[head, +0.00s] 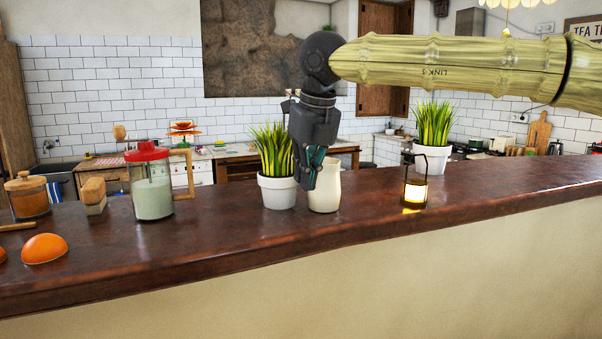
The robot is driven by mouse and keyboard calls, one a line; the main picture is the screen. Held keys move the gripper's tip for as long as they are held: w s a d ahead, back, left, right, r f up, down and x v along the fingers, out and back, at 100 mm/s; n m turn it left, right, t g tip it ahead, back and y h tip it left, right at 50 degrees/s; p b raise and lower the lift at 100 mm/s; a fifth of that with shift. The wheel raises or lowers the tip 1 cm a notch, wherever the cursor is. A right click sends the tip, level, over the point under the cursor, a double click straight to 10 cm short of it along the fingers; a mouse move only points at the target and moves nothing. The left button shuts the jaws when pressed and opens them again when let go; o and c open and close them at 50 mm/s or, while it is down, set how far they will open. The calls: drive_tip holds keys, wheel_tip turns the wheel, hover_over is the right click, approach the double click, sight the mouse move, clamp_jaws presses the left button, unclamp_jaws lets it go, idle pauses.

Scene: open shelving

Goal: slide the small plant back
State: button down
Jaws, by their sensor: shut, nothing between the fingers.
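Two similar green grassy plants in white pots stand upright on the dark wooden counter (235,235). The left plant (276,191) is near the counter's middle, and the right plant (432,158) is farther right, behind a lantern. I cannot tell from size which one is the small plant. My gripper (308,184) points down, shut and empty, just right of the left plant's pot and in front of a cream pitcher (326,196). It hides part of the pitcher and the right edge of the left plant. I cannot tell whether it touches either.
A lit lantern (414,193) stands right of the pitcher. To the left are a red-lidded jar (152,195), a brush-like block (94,195), an orange half (44,248) and a wooden-lidded jar (27,197). The counter's front strip is clear from its middle to the right.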

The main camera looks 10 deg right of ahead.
sight(279, 188)
drive_tip(key=x, duration=0.7)
drive_tip(key=shift+f, duration=0.15)
drive_tip(key=w, duration=0.1)
drive_tip(key=w+p, duration=0.1)
drive_tip(key=w, duration=0.1)
drive_tip(key=shift+a, duration=0.35)
drive_tip(key=shift+w+a, duration=0.1)
drive_tip(key=shift+w, duration=0.35)
